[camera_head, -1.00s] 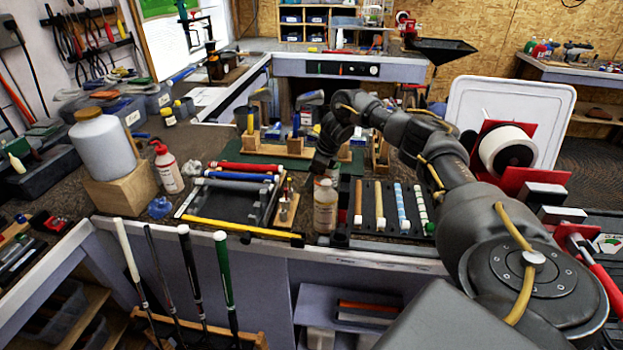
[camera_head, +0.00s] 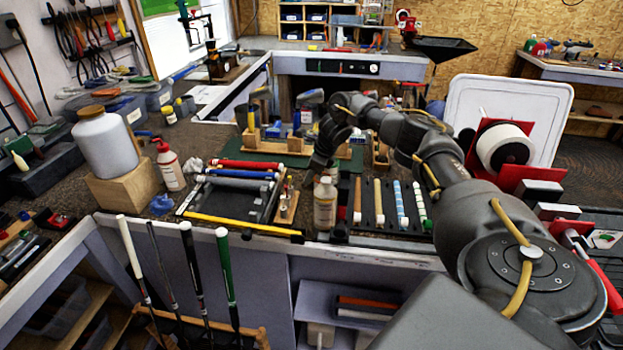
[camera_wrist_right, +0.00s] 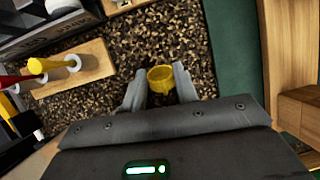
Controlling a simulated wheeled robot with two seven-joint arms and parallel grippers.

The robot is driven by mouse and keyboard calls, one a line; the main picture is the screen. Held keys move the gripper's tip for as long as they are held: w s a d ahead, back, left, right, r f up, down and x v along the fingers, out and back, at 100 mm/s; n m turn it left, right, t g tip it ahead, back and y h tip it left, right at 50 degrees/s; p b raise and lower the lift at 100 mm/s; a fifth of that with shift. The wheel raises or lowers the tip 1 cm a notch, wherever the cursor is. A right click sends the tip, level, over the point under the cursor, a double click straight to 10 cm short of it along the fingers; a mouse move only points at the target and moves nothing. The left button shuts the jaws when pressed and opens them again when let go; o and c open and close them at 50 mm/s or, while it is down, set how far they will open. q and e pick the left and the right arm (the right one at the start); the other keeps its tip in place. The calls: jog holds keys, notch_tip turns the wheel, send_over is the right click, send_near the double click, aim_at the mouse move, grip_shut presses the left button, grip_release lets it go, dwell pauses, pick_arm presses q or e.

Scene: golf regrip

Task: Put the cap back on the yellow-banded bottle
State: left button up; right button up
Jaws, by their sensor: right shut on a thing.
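My right gripper (camera_wrist_right: 160,90) is shut on a small round yellow cap (camera_wrist_right: 161,79), which sits between its fingertips in the right wrist view. In the head view the right gripper (camera_head: 324,160) is just behind and above a pale bottle (camera_head: 325,205) near the bench's front edge. I take this for the yellow-banded bottle, but its band is too small to make out. The bottle stands upright. It does not show clearly in the right wrist view. The cap is hidden in the head view. My left gripper is not in view.
A tray with coloured grips (camera_head: 238,200) lies left of the bottle, with a wooden block (camera_head: 287,208) between. A dark rack of grips (camera_head: 378,222) is close on the right. A red-capped white bottle (camera_head: 170,168) stands farther left. Speckled benchtop (camera_wrist_right: 115,38) shows under the gripper.

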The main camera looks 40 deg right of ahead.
jog(key=shift+s+f, duration=0.2)
jog(key=shift+f, duration=0.2)
jog(key=shift+w+r+b, duration=0.15)
jog(key=shift+r+b, duration=0.2)
jog(key=shift+b, duration=0.05)
jog(key=shift+w+d+r+b, duration=0.1)
jog(key=shift+w+r+b, duration=0.1)
jog(key=shift+r+b, duration=0.7)
jog(key=s+a+r, duration=0.9)
jog(key=a+r, duration=0.1)
jog(key=shift+a+r, duration=0.3)
jog(key=shift+a, duration=0.05)
